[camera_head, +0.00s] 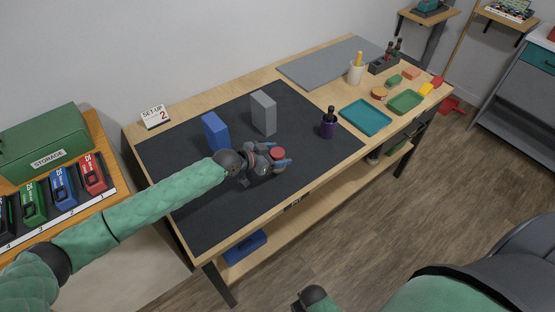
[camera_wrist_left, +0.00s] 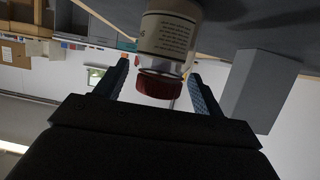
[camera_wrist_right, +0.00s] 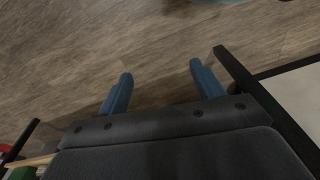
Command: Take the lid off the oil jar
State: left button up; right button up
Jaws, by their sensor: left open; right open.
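A jar with a red lid (camera_head: 277,153) stands on the dark mat (camera_head: 215,207), partly hidden by my left gripper (camera_head: 281,157) in the head view. In the left wrist view, where the scene appears upside down, its pale labelled body (camera_wrist_left: 166,36) and ribbed red lid (camera_wrist_left: 159,86) show. My left gripper (camera_wrist_left: 158,84) is open, one blue finger on each side of the lid, with visible gaps. I cannot read the label. My right gripper (camera_wrist_right: 162,86) is open and empty above the wooden floor, away from the table.
A blue block (camera_head: 215,132) and a grey block (camera_head: 264,113) stand behind my left gripper. A dark purple container (camera_head: 328,124) stands to its right. A teal tray (camera_head: 366,117) and a green tray (camera_head: 405,102) lie farther right. The mat's front is clear.

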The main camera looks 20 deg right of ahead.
pick_arm(q)
jog(key=shift+x, duration=1.05)
pick_arm(e)
jog(key=shift+d+f, duration=0.2)
jog(key=shift+f, duration=0.95)
pick_arm(q)
jog(key=c, duration=1.1)
jog(key=shift+c, duration=0.2)
jog(key=shift+r, duration=0.25)
notch_tip(320, 180, up, 3)
jog(key=shift+r+b, duration=0.1)
jog(key=shift+b, duration=0.65)
jog(key=s+d+r+b, duration=0.3)
jog(key=s+d+r, duration=0.4)
jog(key=s, duration=0.1)
jog(key=shift+s+d+r, duration=0.2)
jog(key=shift+s+d, duration=0.15)
jog(key=shift+d, duration=0.05)
pick_arm(e)
jog(key=w+a+r, duration=0.2)
jog(key=w+r, duration=0.1)
jog(key=r, duration=1.5)
jog(key=shift+a+r, duration=0.15)
jog(key=shift+a, duration=0.05)
